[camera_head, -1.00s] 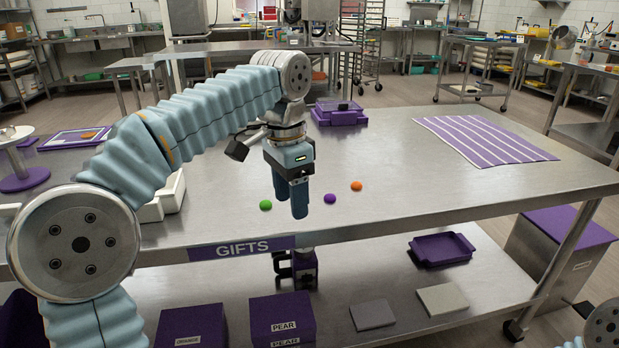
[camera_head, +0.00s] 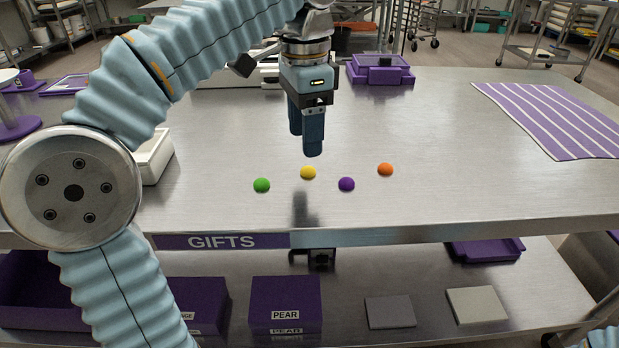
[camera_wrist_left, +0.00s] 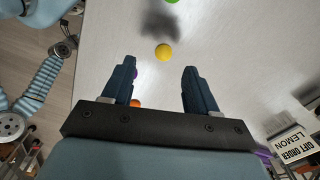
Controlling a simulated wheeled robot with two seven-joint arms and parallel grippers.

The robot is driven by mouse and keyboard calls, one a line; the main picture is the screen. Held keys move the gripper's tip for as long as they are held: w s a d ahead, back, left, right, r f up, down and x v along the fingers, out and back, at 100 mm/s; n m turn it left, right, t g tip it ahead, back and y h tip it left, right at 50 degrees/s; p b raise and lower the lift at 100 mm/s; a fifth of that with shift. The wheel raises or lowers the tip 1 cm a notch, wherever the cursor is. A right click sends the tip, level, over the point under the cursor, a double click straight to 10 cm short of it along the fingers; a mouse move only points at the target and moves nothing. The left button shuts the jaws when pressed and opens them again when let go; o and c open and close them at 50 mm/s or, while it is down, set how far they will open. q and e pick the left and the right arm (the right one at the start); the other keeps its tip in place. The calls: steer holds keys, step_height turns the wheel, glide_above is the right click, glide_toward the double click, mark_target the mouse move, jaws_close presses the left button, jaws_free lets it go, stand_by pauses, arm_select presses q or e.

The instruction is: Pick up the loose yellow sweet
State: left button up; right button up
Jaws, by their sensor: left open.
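The loose yellow sweet (camera_head: 308,173) lies on the steel table (camera_head: 430,185), between a green sweet (camera_head: 262,185) and a purple sweet (camera_head: 347,184). An orange sweet (camera_head: 385,170) lies to the right. My left gripper (camera_head: 308,150) points down, open and empty, above the table near the yellow sweet. In the left wrist view the yellow sweet (camera_wrist_left: 163,53) shows just beyond the gap between the open fingers (camera_wrist_left: 158,75). There the purple and orange sweets are partly hidden behind one finger.
A striped purple mat (camera_head: 555,120) lies at the right of the table. A purple box (camera_head: 380,70) stands at the back, and a white tray (camera_head: 155,155) is at the left behind my arm. The table between the sweets and the mat is clear.

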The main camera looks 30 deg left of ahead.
mark_target(307, 168)
arm_select(q)
steer(key=f, duration=0.1)
steer(key=f+b, duration=0.1)
steer(key=f, duration=0.1)
steer(key=w+f, duration=0.1)
steer(key=f, duration=0.1)
steer(key=shift+a+f, duration=0.15)
steer(key=shift+f, duration=0.45)
jaws_close()
